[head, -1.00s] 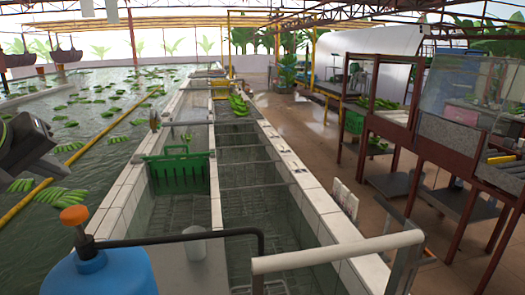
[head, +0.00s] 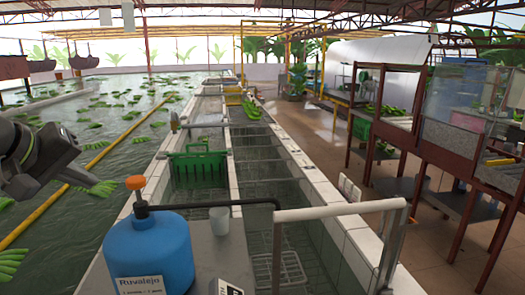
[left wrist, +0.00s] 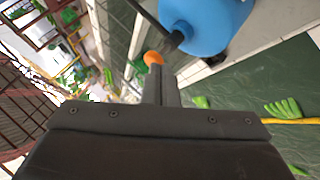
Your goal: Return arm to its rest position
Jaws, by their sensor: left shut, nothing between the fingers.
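My left gripper (head: 88,181) comes in from the left edge of the head view, a dark grey body over the water with bananas. In the left wrist view its two fingers (left wrist: 155,75) lie together, shut, with nothing between them. A blue tank (head: 150,252) with an orange knob (head: 135,182) and a black hose stands at the front, to the right of the gripper and apart from it in the head view. The tank (left wrist: 215,22) and knob (left wrist: 153,58) also show beyond the fingertips in the left wrist view. My right gripper is not in view.
Tiled basins hold a green crate (head: 198,170). Green banana bunches float in the pool (head: 60,225), which a yellow pole crosses. Metal-framed stands (head: 440,150) fill the right. The aisle floor is open.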

